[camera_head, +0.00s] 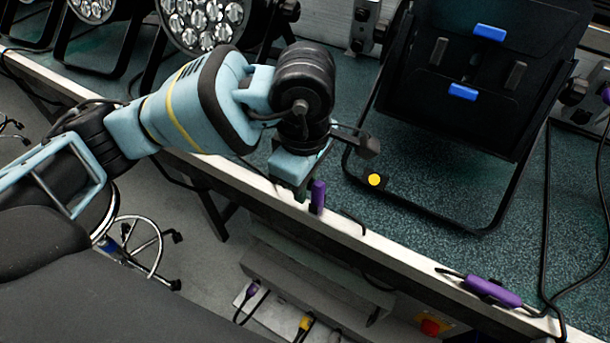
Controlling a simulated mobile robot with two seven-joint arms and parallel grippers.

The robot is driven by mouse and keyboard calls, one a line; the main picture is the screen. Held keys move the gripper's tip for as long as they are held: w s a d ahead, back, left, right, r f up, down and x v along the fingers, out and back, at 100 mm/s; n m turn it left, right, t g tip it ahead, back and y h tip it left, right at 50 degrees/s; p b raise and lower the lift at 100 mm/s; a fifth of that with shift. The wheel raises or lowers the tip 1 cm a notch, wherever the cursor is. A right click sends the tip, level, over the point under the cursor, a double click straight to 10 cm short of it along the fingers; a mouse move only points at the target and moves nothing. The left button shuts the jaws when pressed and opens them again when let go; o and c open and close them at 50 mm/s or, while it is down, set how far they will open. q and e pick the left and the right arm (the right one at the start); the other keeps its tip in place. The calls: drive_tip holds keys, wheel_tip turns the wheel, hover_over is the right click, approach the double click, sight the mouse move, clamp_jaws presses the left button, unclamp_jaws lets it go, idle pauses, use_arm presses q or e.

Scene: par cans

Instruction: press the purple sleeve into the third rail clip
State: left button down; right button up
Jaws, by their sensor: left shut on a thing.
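My left gripper (304,193) points down at the white rail (400,257) along the table's front edge. It is shut on a short, upright purple sleeve (317,197), though its own body partly hides the fingertips. A second purple sleeve (492,291) lies along the rail at the lower right, with a black cable running from it. A small dark hooked piece (353,222) sits on the rail just right of the gripper; I cannot tell if it is a clip or cable. I cannot single out the third rail clip. My right gripper is not in view.
A large black lamp (480,75) with blue tabs stands on the teal tabletop (330,215), its frame close right of the gripper. More lamps (205,22) stand at the back left. Black cables (548,200) run down the right side. Below are purple and yellow plugs (305,324).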

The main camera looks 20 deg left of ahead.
use_arm(q)
drive_tip(key=shift+f, duration=0.15)
drive_tip(key=shift+f+b, duration=0.5)
idle(2.9)
drive_tip(key=shift+f+b, duration=0.55)
drive_tip(key=shift+f, duration=0.15)
idle(0.5)
drive_tip(key=shift+s+f, duration=0.15)
drive_tip(key=shift+f, duration=0.3)
idle(0.3)
drive_tip(key=c, duration=1.3)
unclamp_jaws()
drive_tip(key=shift+r, duration=0.1)
drive_tip(key=shift+w, duration=0.2)
